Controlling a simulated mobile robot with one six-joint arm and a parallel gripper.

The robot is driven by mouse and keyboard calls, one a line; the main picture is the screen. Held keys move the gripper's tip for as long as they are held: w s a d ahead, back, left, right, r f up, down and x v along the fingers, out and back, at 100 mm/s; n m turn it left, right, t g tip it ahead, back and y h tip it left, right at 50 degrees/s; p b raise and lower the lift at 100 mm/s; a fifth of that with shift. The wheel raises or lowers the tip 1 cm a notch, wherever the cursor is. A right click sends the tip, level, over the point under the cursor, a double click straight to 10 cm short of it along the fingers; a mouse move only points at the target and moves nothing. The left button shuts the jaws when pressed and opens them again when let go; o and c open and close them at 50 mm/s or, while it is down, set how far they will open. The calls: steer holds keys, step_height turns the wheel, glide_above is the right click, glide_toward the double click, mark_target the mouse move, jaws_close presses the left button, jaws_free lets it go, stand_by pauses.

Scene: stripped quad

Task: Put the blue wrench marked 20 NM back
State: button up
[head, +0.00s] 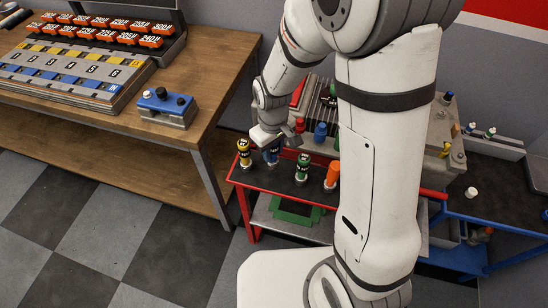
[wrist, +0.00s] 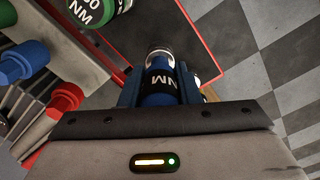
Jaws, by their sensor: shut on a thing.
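The blue wrench (head: 271,156) is upright over the black top of the red cart (head: 262,180), between a yellow wrench (head: 244,153) and a green wrench (head: 302,167). My gripper (head: 273,142) is shut on it from above. In the wrist view the blue wrench (wrist: 159,97) sits between the two fingers of my gripper (wrist: 160,88). Its black band shows "NM"; the number is hidden. I cannot tell whether its foot touches the cart top. An orange wrench (head: 333,174) stands further right.
Behind the cart are a red part (head: 299,126) and a blue part (head: 320,131), close to my gripper. A wooden bench (head: 190,105) with a blue-topped fixture (head: 166,106) stands to the left. A blue cart (head: 500,222) is at the right. Checkered floor lies open at front left.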

mark_target(273, 160)
steer(key=shift+f, duration=2.3)
steer(key=shift+f, duration=0.15)
steer(key=o, duration=1.1)
step_height(273, 160, up, 12)
steer(key=shift+r, duration=0.1)
steer(key=shift+s+d+r, duration=0.1)
steer(key=shift+d+r, duration=0.15)
steer(key=shift+r, duration=0.15)
steer(key=s+d+r+m+t, duration=0.1)
steer(key=s+d+r+m, duration=0.1)
steer(key=s+d+r, duration=0.1)
steer(key=s+d+r+m+t, duration=0.1)
steer(key=s+d+r+m, duration=0.2)
steer(key=s+d+r, duration=0.1)
steer(key=s+d+r+m+t, duration=0.1)
steer(key=s+d+r+m, duration=0.1)
steer(key=s+d+r, duration=0.2)
steer(key=shift+s+d, duration=0.45)
steer(key=shift+s, duration=0.3)
